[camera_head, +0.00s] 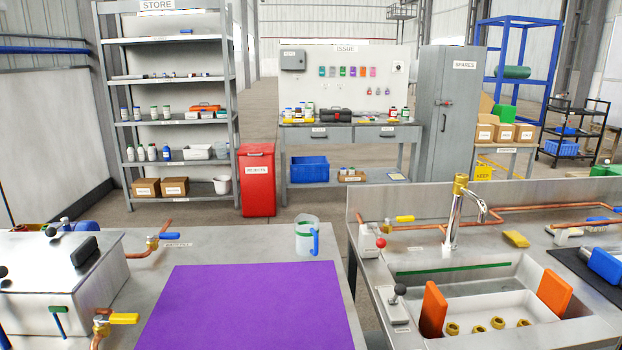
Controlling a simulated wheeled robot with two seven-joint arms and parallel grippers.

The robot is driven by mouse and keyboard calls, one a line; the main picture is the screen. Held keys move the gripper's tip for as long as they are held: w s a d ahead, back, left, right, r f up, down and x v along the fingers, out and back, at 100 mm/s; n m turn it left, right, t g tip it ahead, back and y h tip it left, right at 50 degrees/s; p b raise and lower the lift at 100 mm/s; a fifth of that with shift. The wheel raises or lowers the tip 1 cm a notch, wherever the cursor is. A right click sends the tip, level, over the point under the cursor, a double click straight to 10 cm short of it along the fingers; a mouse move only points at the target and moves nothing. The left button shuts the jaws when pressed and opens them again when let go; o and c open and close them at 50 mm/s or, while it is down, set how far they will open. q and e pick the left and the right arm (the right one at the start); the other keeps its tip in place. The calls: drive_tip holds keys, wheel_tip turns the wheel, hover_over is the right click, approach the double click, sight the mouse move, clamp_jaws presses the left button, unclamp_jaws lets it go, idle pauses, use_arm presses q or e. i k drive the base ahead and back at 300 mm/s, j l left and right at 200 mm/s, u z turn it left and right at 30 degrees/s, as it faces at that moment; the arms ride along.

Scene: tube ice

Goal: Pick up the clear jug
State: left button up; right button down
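The clear jug (305,236) stands upright on the metal table, just beyond the far right part of the purple mat. It has a green band around its body and a blue handle (316,239) on its right side. I cannot tell whether anything is inside it. Neither of my grippers is in view.
The purple mat (250,310) lies flat and bare on the table. A sink bench with a tap (457,210) is at right, across a gap.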

sight(306, 227)
drive_tip(key=i+j+u, duration=0.15)
drive_tip(key=i, duration=0.75)
